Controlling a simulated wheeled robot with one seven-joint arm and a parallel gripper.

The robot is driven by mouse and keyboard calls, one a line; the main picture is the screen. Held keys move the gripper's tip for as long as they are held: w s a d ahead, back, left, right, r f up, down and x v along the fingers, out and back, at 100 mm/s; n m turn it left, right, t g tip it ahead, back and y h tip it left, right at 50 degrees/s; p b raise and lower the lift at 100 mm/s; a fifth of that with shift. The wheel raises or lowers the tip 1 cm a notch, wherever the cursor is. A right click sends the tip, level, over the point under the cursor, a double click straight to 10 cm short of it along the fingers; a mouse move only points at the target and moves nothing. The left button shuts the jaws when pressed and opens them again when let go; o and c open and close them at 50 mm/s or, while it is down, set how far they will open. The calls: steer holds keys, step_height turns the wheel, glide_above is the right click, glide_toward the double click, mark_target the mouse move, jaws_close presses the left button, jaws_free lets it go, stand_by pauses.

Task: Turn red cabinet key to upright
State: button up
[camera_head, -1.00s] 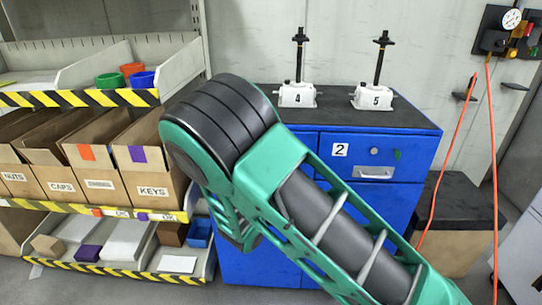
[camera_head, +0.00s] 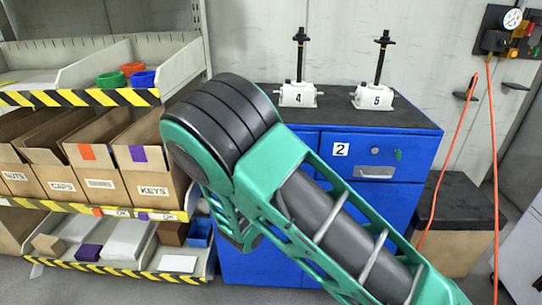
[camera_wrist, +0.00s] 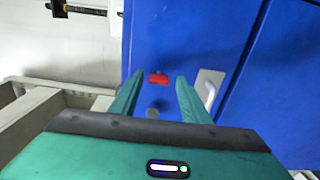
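The red key (camera_wrist: 158,78) shows small on the blue cabinet front (camera_wrist: 190,40) in the wrist view, lying across the gap between my fingertips. I cannot tell its exact angle. My gripper (camera_wrist: 158,82) is open, and its two green fingers point at the cabinet with nothing held between them. I cannot tell how far the fingertips are from the key. A round grey knob or lock (camera_wrist: 152,113) shows between the fingers. In the head view my arm covers the red key and the gripper; the blue cabinet (camera_head: 405,200) shows around it.
A green key (camera_head: 397,154) sits on the door marked 2, above a handle (camera_head: 374,172). Screw jacks 4 (camera_head: 297,96) and 5 (camera_head: 372,98) stand on the cabinet top. A shelf rack with cardboard boxes (camera_head: 150,180) stands close on the left. An orange cable (camera_head: 492,170) hangs at right.

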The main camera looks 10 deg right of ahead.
steer(key=s+a, duration=0.2)
steer(key=s, duration=0.8)
steer(key=shift+s, duration=0.25)
